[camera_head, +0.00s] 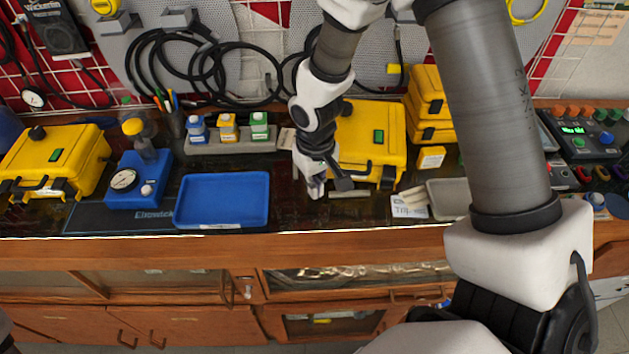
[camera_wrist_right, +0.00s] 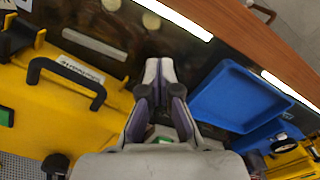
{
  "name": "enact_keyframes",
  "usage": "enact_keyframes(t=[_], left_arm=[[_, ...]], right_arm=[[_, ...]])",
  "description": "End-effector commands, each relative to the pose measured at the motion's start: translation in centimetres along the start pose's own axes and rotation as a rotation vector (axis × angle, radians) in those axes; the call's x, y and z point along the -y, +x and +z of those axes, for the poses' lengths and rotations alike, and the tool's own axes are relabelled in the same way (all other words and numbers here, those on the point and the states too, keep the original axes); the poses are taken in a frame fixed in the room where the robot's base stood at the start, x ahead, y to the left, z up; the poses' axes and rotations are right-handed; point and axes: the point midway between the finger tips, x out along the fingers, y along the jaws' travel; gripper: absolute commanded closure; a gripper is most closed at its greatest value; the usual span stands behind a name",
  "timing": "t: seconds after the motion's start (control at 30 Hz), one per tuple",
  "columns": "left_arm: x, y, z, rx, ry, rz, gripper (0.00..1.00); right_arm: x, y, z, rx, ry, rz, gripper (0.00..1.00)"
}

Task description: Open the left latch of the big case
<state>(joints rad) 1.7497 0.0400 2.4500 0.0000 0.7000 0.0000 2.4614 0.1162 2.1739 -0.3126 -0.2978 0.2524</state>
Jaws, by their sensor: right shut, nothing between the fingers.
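The big yellow case (camera_head: 371,137) stands on the dark bench top, with a green label on its lid. My right arm covers its left front corner in the head view. In the right wrist view the case (camera_wrist_right: 62,128) fills the left side, with its black handle (camera_wrist_right: 68,80) and one black latch (camera_wrist_right: 14,40) visible. The left latch is hidden behind my right gripper. My right gripper (camera_head: 317,192) points down beside the case's front left. Its fingers (camera_wrist_right: 158,68) are shut together and empty, over the bench top. My left gripper is not in view.
A blue tray (camera_head: 222,200) lies left of my right gripper. A blue gauge device (camera_head: 138,182) and another yellow case (camera_head: 52,160) stand further left. Small bottles in a grey rack (camera_head: 230,142) are behind. A white card (camera_head: 409,205) and grey tray (camera_head: 448,198) lie right.

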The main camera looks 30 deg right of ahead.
Motion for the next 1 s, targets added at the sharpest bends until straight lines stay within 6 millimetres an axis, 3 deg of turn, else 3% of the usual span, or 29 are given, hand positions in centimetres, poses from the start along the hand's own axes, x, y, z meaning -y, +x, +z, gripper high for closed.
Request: enact_keyframes(t=[0.1, 0.6, 1.0], left_arm=[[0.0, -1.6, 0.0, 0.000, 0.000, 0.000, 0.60], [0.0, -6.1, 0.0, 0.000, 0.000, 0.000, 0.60], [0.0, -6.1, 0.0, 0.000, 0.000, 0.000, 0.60]], right_arm=[[0.0, -1.7, 0.0, -0.001, 0.000, 0.000, 1.00], [0.0, -6.5, 0.0, 0.000, 0.000, 0.000, 1.00], [0.0, -6.5, 0.0, 0.000, 0.000, 0.000, 1.00]])
